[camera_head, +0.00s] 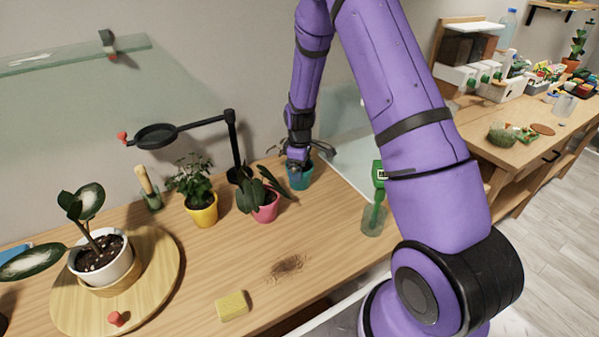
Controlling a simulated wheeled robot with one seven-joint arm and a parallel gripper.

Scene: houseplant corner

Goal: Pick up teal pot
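The teal pot (301,179) stands on the wooden bench at the back right, near the bench's right edge. My gripper (298,164) points down right over the pot's rim. Its fingers are small and dark here, and I cannot tell whether they are apart or closed on the pot. Part of the pot's top is hidden behind the gripper. Dark leaves show on both sides of the gripper, and they seem to belong to the plant in the teal pot.
A pink pot (265,208) with a leafy plant stands close left of the teal pot. A black stand (232,145) rises behind it. A yellow pot (203,212), a round wooden board (161,270) and a sponge (232,305) are further left.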

